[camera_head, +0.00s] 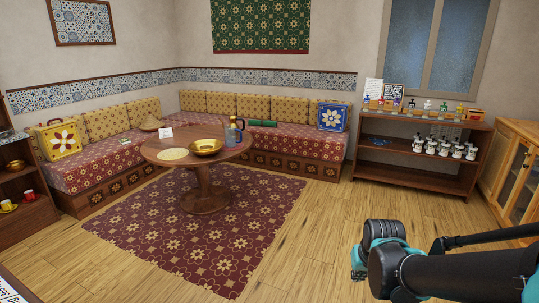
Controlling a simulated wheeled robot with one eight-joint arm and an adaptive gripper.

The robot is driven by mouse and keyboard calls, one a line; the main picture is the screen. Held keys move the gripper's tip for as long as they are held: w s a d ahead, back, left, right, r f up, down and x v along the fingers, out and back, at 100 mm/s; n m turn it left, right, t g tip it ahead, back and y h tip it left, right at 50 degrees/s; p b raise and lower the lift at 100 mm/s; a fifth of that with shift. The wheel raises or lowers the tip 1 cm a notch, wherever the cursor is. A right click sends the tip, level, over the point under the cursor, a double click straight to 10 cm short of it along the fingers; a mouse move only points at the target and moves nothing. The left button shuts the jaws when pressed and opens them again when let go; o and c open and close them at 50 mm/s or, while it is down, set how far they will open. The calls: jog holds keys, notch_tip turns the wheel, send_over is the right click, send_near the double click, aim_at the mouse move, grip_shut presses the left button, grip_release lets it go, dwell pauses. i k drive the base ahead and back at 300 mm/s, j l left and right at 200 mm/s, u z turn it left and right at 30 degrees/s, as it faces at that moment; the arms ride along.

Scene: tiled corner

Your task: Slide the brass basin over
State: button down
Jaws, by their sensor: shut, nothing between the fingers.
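The brass basin (206,146) is a shallow, round, shiny gold bowl. It sits upright on the round wooden table (232,155), a little right of the table's middle. A blue pitcher-like vessel (231,134) stands close behind it to the right. Part of my arm shows at the lower right, well away from the table. My gripper's fingers are not visible.
A patterned rug (190,238) lies under the table. Cushioned benches (95,172) line the corner behind it. A wooden shelf (415,170) with bottles and cups stands at the back right. The wooden floor (315,225) between rug and shelf is clear.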

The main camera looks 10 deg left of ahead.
aim_at(205, 147)
jog(key=i+u, duration=0.2)
jog(key=i, duration=0.45)
jog(key=i+u, duration=0.2)
jog(key=i, duration=0.45)
jog(key=i+l+u, duration=0.25)
jog(key=i, duration=0.4)
jog(key=i+j+u, duration=0.1)
jog(key=i+j, duration=0.2)
jog(key=i, duration=0.15)
jog(key=i+j+u, duration=0.1)
jog(key=i+j, duration=0.15)
jog(key=i, duration=0.2)
jog(key=i+j, duration=0.25)
jog(key=i, duration=0.2)
jog(key=i+j+z, duration=0.1)
jog(key=i+j, duration=0.25)
jog(key=j, duration=0.25)
jog(key=i+j+z, duration=0.15)
jog(key=j, duration=0.15)
